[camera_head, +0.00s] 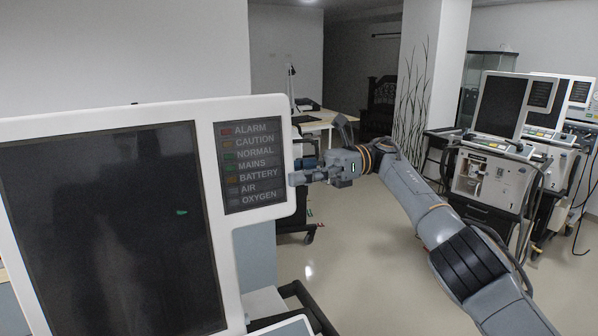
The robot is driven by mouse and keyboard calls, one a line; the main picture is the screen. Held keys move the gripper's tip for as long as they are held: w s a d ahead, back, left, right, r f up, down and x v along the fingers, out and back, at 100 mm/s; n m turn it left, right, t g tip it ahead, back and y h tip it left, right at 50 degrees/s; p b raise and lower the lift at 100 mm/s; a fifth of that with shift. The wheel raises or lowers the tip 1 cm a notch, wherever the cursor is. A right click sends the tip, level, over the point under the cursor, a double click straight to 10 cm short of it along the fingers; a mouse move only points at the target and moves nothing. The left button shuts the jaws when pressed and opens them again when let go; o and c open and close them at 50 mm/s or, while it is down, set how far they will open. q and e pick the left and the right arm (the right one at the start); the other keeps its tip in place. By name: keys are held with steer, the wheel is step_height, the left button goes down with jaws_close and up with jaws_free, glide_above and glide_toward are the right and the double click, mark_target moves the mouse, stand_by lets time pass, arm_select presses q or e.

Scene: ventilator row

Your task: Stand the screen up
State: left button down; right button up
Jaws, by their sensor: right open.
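The screen (112,230) is a large dark display in a white frame, close to me at the left. A panel of labels (250,165) from ALARM down to OXYGEN runs along its right side. The screen looks nearly upright, slightly rotated in the picture. My right gripper (296,171) is just beyond the screen's right edge, its fingers pointing left towards that edge. It is open, and nothing shows between its fingers. I cannot tell whether a finger touches the frame. My left gripper is not in view.
Two more ventilators with screens (500,104) stand on carts at the right. A table (318,119) and a dark chair (379,97) are at the back, near a pillar (425,60). A dark rail (303,300) juts out below the near screen. The floor (370,270) between is clear.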

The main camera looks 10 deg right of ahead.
steer(key=shift+v, duration=0.8)
steer(key=shift+d, duration=0.15)
